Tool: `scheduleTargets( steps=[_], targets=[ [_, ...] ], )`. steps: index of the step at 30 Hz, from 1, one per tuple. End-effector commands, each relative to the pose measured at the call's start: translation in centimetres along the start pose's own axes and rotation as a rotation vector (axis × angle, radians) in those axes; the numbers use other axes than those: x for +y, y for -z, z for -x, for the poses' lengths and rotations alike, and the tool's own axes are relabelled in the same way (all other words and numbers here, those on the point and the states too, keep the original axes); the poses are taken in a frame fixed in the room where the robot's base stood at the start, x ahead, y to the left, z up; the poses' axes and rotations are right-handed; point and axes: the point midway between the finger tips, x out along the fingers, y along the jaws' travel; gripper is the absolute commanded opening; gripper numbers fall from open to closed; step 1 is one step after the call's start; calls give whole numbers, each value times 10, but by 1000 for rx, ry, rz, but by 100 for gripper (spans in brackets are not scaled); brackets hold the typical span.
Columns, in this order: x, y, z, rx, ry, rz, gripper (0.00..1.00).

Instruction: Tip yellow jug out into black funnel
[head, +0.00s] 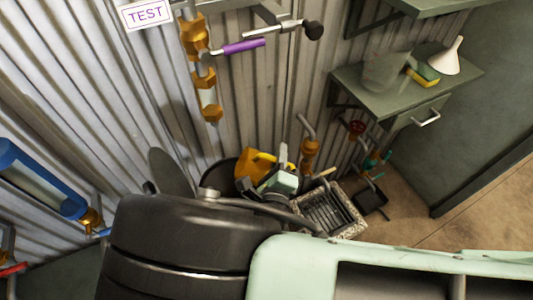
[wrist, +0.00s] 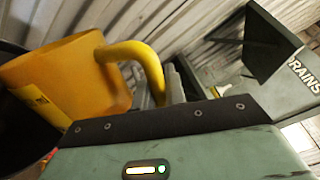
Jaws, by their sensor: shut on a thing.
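The yellow jug (head: 256,161) is in the middle of the head view, low by the corrugated wall. It also shows large in the wrist view (wrist: 75,75), with its curved handle toward my gripper. My gripper (head: 283,162) is shut on the jug's handle; its grey fingers (wrist: 174,84) show only partly in the wrist view. The jug looks tilted in the wrist view; its contents are hidden. A black round rim (head: 222,176), probably the black funnel, is just left of the jug. A dark curved surface (wrist: 18,135) lies below the jug in the wrist view. I cannot tell whether they touch.
A grey grate (head: 327,210) is on the floor to the right. A wall shelf (head: 400,97) holds a white funnel (head: 446,57), a clear container (head: 386,70) and a sponge (head: 423,74). Brass valves and a purple lever (head: 243,46) stick out from the wall.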

Motion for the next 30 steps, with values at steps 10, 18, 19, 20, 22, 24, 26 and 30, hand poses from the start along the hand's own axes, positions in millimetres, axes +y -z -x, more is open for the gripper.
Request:
scheduleTargets(
  steps=[10, 18, 19, 20, 22, 24, 26, 30],
  targets=[
    [4, 30, 0, 0, -1, -424, 0],
    [13, 35, 0, 0, -2, -794, 0],
    [14, 34, 0, 0, -2, -834, 0],
    [14, 33, 0, 0, -2, -871, 0],
    [15, 31, -1, 0, -2, -947, 0],
    [16, 29, -1, 0, -2, -1007, 0],
    [17, 28, -1, 0, -3, -1045, 0],
    [17, 26, -1, 0, -3, -1089, 0]
  ],
)
